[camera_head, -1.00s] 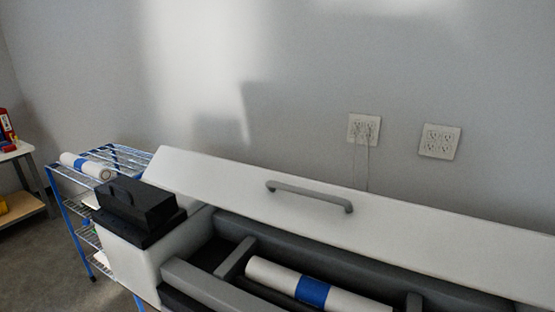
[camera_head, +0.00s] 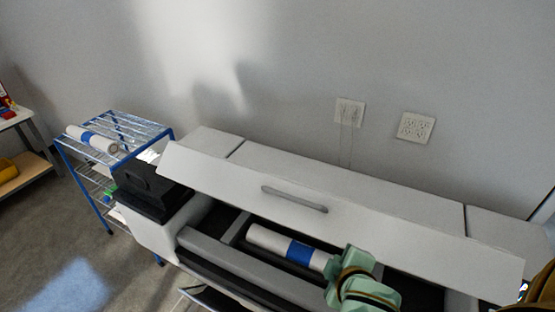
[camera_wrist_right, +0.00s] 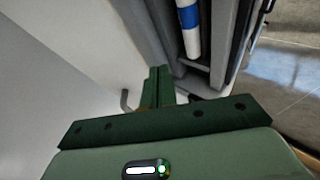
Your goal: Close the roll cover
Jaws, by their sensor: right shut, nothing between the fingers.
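The roll cover (camera_head: 350,219) is a long white lid with a grey handle (camera_head: 294,199). It stands open, tilted up over the printer. Below it, the paper roll (camera_head: 268,243), white with a blue band, lies in the open dark trough. My right gripper (camera_head: 344,262) is pale green, shut and empty, in front of the cover and over the right end of the roll, which it partly hides. In the right wrist view the shut fingers (camera_wrist_right: 158,78) are between the cover (camera_wrist_right: 85,40) and the roll (camera_wrist_right: 190,32), with the handle (camera_wrist_right: 125,100) just left. My left gripper is out of view.
A black box-shaped part (camera_head: 150,190) sits at the printer's left end. A blue wire shelf (camera_head: 130,128) with another roll (camera_head: 92,139) stands at the left. The grey wall with two outlets is close behind. Open floor lies at the lower left.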

